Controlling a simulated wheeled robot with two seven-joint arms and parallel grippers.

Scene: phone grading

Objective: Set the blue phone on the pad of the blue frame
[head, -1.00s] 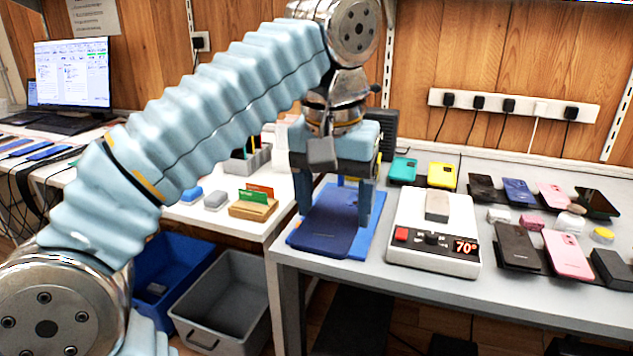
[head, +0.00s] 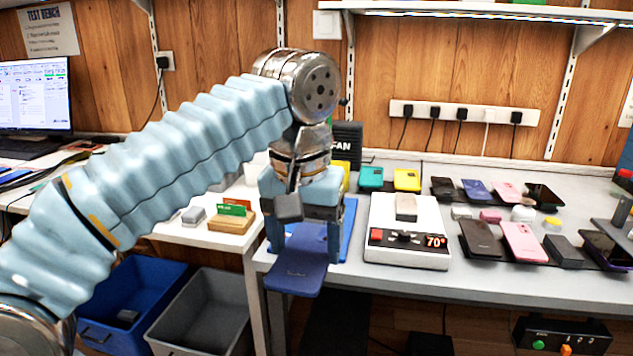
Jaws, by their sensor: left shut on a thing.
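The dark blue phone (head: 297,277) is between the fingers of my left gripper (head: 305,248), which is shut on it. It looks roughly flat, and its near end projects past the front edge of the bench. Behind it and to its right lies a brighter blue board (head: 347,232), which appears to be the blue frame; its pad cannot be made out. The gripper and phone hide much of the board. I cannot tell whether the phone touches the board or is above it. My right gripper is not in view.
A white device (head: 408,253) with a red "70°" display stands close to the right. Several phones and small items fill the bench's right part. A grey bin (head: 205,315) and a blue bin (head: 135,305) stand below at left. A card holder (head: 232,222) is on the white table.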

